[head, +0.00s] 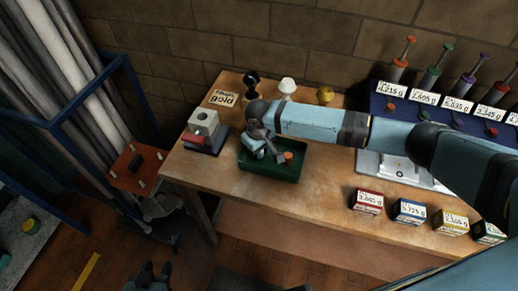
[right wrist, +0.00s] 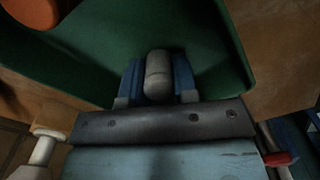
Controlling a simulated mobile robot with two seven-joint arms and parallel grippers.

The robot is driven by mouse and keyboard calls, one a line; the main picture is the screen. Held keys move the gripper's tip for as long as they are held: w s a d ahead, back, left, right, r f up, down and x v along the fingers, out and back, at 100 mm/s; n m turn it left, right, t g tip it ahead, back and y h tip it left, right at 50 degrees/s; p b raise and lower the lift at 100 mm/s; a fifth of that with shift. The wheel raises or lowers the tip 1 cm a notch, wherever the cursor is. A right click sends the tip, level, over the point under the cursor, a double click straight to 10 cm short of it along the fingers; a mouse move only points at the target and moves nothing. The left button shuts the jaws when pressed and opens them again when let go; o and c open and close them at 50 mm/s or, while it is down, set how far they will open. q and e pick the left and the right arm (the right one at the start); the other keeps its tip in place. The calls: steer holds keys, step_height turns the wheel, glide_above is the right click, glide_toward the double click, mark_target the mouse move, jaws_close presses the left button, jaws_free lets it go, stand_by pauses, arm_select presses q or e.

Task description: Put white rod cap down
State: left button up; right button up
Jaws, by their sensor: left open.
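My right gripper (head: 266,150) reaches in from the right over the green tray (head: 272,172). In the right wrist view, the blue fingers of my right gripper (right wrist: 158,80) sit against both sides of a pale, round-ended piece, the white rod cap (right wrist: 158,72). The cap is over the green tray; whether it touches the tray floor I cannot tell. In the head view the arm and fingers hide the cap. My left gripper (head: 153,268) shows dark at the bottom left, low, away from the table, open and empty.
An orange piece (head: 288,156) lies in the tray. Black (head: 252,80), white (head: 287,86) and gold (head: 325,95) finials stand behind. A grey and red block (head: 203,126) is left of the tray. Labelled boxes (head: 367,201) line the front right; bare wood lies before the tray.

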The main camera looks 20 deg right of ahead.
steer(key=o, duration=0.4)
steer(key=shift+o, duration=0.2)
step_height(320, 180, up, 12)
steer(key=shift+r, duration=0.15)
steer(key=shift+s, duration=0.1)
stand_by(0.5)
